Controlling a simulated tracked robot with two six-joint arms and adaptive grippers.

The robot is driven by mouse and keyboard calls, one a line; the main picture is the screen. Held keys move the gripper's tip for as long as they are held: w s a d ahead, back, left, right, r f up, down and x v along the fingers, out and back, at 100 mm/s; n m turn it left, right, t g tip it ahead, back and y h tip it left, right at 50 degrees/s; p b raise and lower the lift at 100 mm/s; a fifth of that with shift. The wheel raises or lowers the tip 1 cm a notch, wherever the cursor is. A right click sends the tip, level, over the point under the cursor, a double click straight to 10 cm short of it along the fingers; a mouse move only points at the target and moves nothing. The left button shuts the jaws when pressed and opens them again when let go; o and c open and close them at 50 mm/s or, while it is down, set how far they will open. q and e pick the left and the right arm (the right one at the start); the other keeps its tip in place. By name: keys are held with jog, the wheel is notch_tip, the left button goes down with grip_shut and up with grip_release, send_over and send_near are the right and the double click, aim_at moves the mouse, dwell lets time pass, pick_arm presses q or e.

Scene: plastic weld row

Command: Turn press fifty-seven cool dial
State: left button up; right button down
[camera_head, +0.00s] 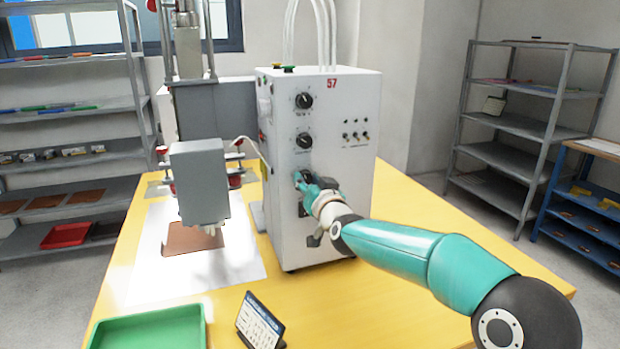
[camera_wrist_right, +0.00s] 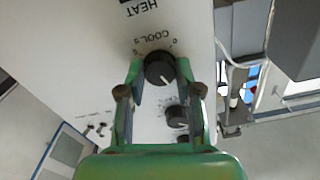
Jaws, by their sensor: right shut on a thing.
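The white press control box marked 57 (camera_head: 345,95) stands on the yellow table, with a column of black dials on its front. My right gripper (camera_head: 305,181) is at the lowest dial in that column and mostly covers it in the head view. In the right wrist view the cool dial (camera_wrist_right: 160,68), a black knob with a white pointer line, sits between the fingertips of my right gripper (camera_wrist_right: 157,75), which is shut on it. The letters COOL show beside the dial. My left gripper is not in view.
Two more dials, the upper (camera_head: 304,100) and the middle (camera_head: 304,140), are above the held one. Small toggle switches (camera_head: 356,136) are to their right. The grey press head (camera_head: 199,180) stands left of the box.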

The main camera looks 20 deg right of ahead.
jog(key=n+p, duration=0.1)
jog(key=n, duration=0.3)
jog(key=n+p, duration=0.1)
jog(key=n, duration=0.3)
jog(key=f+n+p, duration=0.1)
jog(key=n, duration=0.3)
dwell(0.4)
jog(key=c, duration=1.1)
grip_release()
jog(key=o, duration=0.3)
jog(key=shift+d+r, duration=0.1)
jog(key=shift+r, duration=0.1)
jog(key=shift+s+r, duration=0.1)
jog(key=shift+s, duration=0.05)
